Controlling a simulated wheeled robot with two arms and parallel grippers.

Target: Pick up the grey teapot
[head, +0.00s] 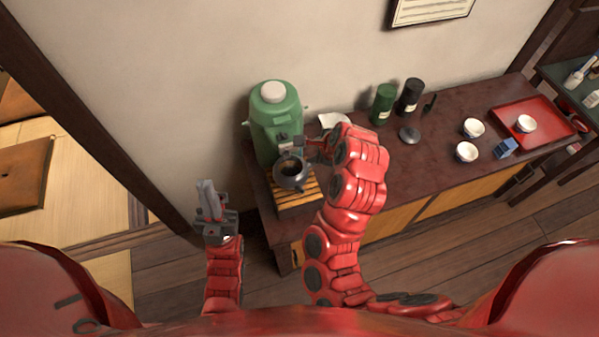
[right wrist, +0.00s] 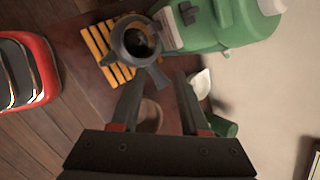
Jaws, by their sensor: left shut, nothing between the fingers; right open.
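The grey teapot (head: 291,175) stands on a slatted wooden stand (head: 297,203) below the spout of a green dispenser (head: 275,119). It is lidless, with a dark inside. It also shows in the right wrist view (right wrist: 127,52), its side handle (right wrist: 159,78) pointing toward my right gripper. My right gripper (head: 312,150) is beside the teapot, open; in the right wrist view its fingertips (right wrist: 160,84) lie on either side of the handle's end, with no visible grip. My left gripper (head: 207,196) is shut and empty, left of the counter and apart from the teapot.
On the dark counter (head: 440,140) are a green canister (head: 383,104), a black canister (head: 411,96), a grey lid-like disc (head: 409,134), white cups (head: 466,152), a blue object (head: 506,148) and a red tray (head: 508,112). A wall runs behind.

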